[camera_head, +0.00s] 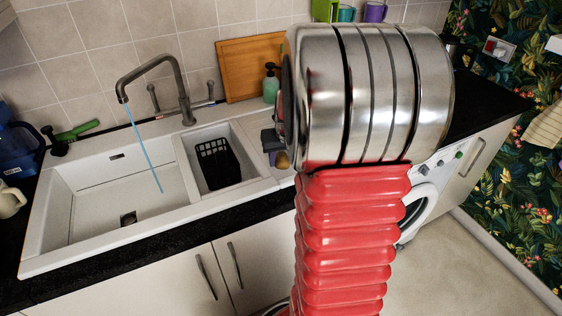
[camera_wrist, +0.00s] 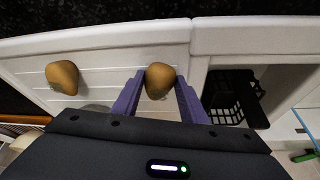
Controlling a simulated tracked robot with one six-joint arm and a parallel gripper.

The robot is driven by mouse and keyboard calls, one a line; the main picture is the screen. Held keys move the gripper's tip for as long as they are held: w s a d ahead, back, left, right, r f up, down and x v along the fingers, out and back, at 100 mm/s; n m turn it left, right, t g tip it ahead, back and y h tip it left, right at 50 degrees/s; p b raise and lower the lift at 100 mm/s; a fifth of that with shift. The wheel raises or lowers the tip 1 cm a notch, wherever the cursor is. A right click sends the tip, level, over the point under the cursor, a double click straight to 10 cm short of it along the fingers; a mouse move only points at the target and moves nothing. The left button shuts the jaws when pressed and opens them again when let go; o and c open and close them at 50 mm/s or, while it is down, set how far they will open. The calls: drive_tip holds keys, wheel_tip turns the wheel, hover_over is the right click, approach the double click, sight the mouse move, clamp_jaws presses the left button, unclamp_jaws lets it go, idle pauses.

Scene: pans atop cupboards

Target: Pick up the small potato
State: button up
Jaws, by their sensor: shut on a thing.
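My gripper (camera_wrist: 161,88) is shut on a brown potato (camera_wrist: 160,76), which sits between its two purple fingers over the white sink drainer. This held potato looks slightly smaller than a second brown potato (camera_wrist: 62,77), which lies on the drainer to the left in the wrist view. In the head view, my gripper (camera_head: 275,150) shows only partly beside my arm, with a potato (camera_head: 283,160) at its tip. My arm hides the rest of the drainer there. I cannot tell whether the held potato still touches the drainer.
The white sink (camera_head: 75,190) has a running tap (camera_head: 183,90) and a black basket (camera_head: 218,163) in its small basin. A soap bottle (camera_head: 271,86) and a wooden board (camera_head: 248,66) stand behind. A blue jug (camera_head: 18,140) is at far left.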

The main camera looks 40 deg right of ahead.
sight(282, 158)
wheel_tip(282, 158, up, 10)
drive_tip(key=shift+r, duration=0.1)
idle(0.7)
idle(0.4)
